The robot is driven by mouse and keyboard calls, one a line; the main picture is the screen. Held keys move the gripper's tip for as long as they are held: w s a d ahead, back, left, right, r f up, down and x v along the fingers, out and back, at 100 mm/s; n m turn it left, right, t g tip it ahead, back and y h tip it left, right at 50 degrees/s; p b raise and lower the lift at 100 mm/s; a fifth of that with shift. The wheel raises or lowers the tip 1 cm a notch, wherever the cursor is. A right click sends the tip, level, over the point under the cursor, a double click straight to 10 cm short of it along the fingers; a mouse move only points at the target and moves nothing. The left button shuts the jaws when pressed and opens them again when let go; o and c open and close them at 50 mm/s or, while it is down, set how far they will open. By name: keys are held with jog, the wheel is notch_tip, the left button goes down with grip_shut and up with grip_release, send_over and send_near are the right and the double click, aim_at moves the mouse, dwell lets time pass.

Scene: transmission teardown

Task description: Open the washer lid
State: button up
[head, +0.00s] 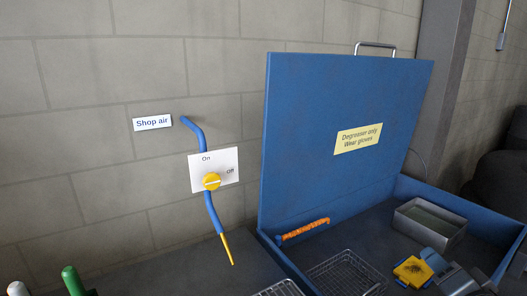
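The washer lid (320,115) is a large blue panel. It stands raised, close to upright, at the back of the blue washer (448,203), so the basin lies open below it. A metal bar handle (376,46) sits on the lid's top edge. A yellow label (358,139) on the lid reads "Degreaser only, Wear gloves". Grey-blue parts (452,274) at the lower right, beside a yellow and blue piece (412,270) with dark marks, may be my gripper. They are well below the lid handle and apart from it. Their fingers cannot be made out.
On the wall left of the lid are a yellow air valve (211,181) and a hanging blue hose (213,212). A green rounded object (72,280) stands lower left.

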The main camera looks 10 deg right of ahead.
jog(key=s+a+f+n+y, duration=0.1)
jog(key=s+a+f+n, duration=0.25)
jog(key=s+a, duration=0.4)
jog(key=s+a+f+n+y, duration=0.1)
jog(key=s+a+f+n, duration=0.25)
jog(key=s, duration=0.65)
jog(key=s+a+r+n+y, duration=0.1)
jog(key=s+a+r+n, duration=0.15)
jog(key=s+a, duration=0.45)
jog(key=s+a+r+n+y, duration=0.1)
jog(key=s+a+r+n, duration=0.15)
jog(key=s, duration=0.85)
notch_tip(320, 180, down, 10)
jog(key=b, duration=0.9)
jog(key=shift+w+d+g+b, duration=0.15)
jog(key=shift+d+g+b, duration=0.1)
jog(key=shift+g+b, duration=0.15)
jog(key=shift+o, duration=0.3)
jog(key=shift+f, duration=0.1)
jog(key=shift+o, duration=0.6)
